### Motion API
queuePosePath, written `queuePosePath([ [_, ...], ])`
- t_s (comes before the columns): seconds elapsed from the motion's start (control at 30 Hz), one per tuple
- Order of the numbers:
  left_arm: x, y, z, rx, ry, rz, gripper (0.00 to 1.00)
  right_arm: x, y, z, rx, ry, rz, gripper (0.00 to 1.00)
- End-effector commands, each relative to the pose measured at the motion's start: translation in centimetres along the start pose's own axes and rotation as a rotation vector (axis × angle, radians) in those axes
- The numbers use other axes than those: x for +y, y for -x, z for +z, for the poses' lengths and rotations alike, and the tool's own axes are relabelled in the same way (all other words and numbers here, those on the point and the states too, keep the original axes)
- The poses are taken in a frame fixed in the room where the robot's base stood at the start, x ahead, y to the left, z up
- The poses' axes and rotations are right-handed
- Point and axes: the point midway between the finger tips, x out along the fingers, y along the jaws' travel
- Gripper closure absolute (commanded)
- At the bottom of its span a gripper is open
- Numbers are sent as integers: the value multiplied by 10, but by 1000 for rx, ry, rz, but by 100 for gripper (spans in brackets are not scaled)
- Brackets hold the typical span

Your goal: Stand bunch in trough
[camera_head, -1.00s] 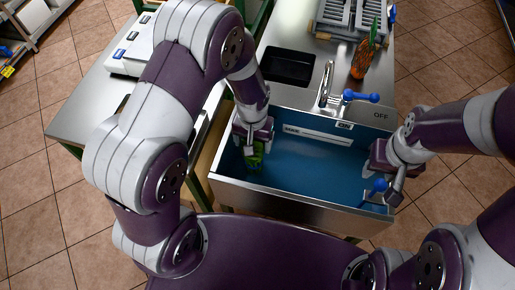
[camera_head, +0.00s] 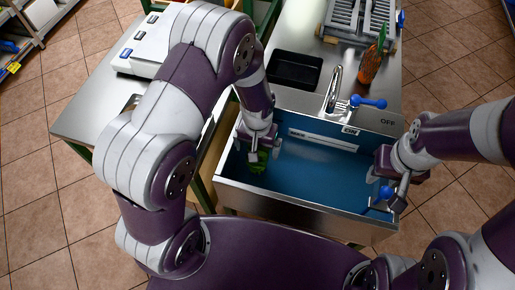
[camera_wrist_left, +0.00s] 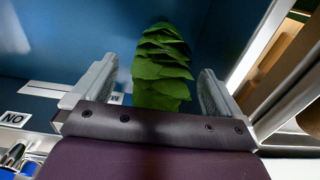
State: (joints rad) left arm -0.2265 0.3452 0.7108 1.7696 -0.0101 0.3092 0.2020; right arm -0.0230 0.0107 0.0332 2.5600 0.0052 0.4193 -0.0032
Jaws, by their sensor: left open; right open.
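The green leafy bunch (camera_head: 258,163) is at the left end of the blue-lined trough (camera_head: 320,172). In the left wrist view the bunch (camera_wrist_left: 162,70) stands out between the two spread fingers, with a gap on each side. My left gripper (camera_head: 254,150) is open around it, inside the trough, and partly hides it in the head view. I cannot tell exactly how its base rests. My right gripper (camera_head: 393,193) is open at the trough's right end, close to a blue handle (camera_head: 384,193).
Behind the trough is a metal counter with a tap (camera_head: 334,88), a blue lever (camera_head: 368,102) and a small dark basin (camera_head: 294,69). The trough's middle is clear.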

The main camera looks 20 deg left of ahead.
Motion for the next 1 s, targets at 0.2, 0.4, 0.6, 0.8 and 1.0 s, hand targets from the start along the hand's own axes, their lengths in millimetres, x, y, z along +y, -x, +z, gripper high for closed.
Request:
queuePosePath([
  [0.2, 0, 60, -1, 7, 0, 1, 0, 0, 2, 0, 0, 0, 0, 57],
  [0.4, 0, 98, -1, 3, 0, 1, 0, 0, 2, 0, 0, 0, 0, 57],
  [0.6, -28, 131, 25, 39, 11, 6, 0, 0, 2, 0, 0, 0, 0, 57],
  [0.8, -62, 154, 77, 107, 15, 4, 0, 0, 2, 0, 0, 0, 0, 57],
  [1.0, -65, 155, 85, 112, 12, 3, 0, 0, 2, 0, 0, 0, 0, 57],
])
